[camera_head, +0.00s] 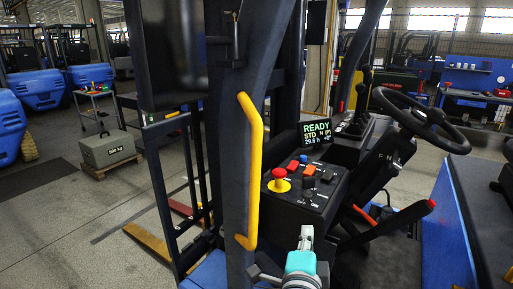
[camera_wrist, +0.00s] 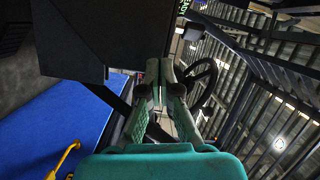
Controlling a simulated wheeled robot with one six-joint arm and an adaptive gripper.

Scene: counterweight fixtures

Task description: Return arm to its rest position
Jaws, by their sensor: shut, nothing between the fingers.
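My gripper (camera_head: 306,238) shows at the bottom centre of the head view, with its grey fingers together above a teal wrist. In the wrist view my gripper (camera_wrist: 160,72) points away from the camera, its fingers shut and empty. In the head view it is just in front of the forklift's control panel (camera_head: 304,195), apart from it as far as I can tell. The panel carries a red mushroom button on a yellow base (camera_head: 279,180) and several small switches. The lower part of my arm is cut off by the picture's bottom edge.
A yellow grab handle (camera_head: 254,170) on a dark pillar stands left of my gripper. A lit display (camera_head: 317,133) reading READY, a steering wheel (camera_head: 420,120) and a red-tipped lever (camera_head: 431,204) are to the right. A 500 kg block (camera_head: 108,149) rests on a pallet at far left.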

